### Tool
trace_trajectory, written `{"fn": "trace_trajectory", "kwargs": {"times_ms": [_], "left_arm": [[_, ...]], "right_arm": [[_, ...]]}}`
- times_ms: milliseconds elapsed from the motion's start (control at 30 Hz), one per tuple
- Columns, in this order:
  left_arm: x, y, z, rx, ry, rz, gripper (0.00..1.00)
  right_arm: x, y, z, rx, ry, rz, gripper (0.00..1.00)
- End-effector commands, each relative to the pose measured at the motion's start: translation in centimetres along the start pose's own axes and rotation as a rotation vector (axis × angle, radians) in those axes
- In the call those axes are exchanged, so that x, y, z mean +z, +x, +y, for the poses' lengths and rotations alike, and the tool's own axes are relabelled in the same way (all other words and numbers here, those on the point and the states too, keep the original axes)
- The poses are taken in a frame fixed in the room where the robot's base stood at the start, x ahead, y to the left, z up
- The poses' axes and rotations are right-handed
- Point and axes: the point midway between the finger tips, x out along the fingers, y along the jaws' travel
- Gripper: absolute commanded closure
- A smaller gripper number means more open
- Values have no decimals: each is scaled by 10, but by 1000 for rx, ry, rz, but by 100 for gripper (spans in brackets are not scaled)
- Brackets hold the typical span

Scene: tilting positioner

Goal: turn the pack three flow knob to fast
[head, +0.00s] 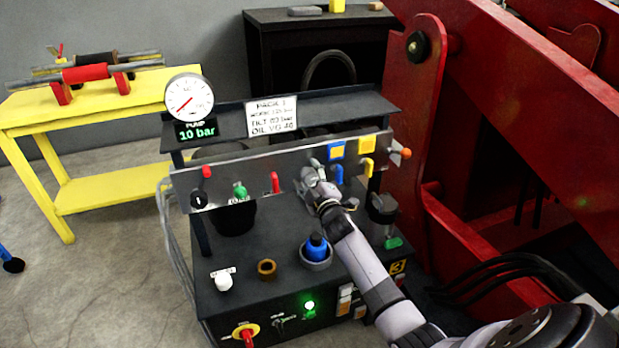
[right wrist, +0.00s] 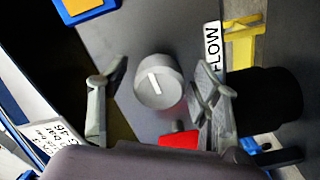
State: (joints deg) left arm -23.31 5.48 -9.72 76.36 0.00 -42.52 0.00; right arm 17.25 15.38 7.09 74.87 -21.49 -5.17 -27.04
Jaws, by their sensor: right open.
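The flow knob (right wrist: 159,81) is a round grey knob with a white pointer line, beside a white FLOW label (right wrist: 213,45) in the right wrist view. My right gripper (right wrist: 161,76) is open, with one finger on each side of the knob and a visible gap to each. I cannot tell how far its tips stand from the panel. In the head view my right gripper (head: 315,181) is at the grey control panel (head: 250,180) and hides most of the knob. A yellow 3 label (head: 397,267) marks the pack. My left gripper is not in view.
A red lever (head: 275,183), a blue lever (head: 339,175) and a yellow lever (head: 368,167) stand close around the gripper. A gauge (head: 189,97) reads 10 bar at the upper left. A large red steel frame (head: 405,120) stands close on the right.

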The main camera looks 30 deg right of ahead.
Motion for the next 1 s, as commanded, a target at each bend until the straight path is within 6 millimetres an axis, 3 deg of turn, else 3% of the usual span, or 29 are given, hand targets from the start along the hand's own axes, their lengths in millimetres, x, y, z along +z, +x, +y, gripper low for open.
{"fn": "trace_trajectory", "kwargs": {"times_ms": [233, 700, 1000], "left_arm": [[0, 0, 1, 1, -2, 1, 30], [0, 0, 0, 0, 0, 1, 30], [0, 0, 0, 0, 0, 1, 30]], "right_arm": [[0, -18, 0, 0, -1, 1, 42], [0, -108, -1, -1, 0, 0, 42], [0, -121, 0, 0, 0, -1, 42]]}}
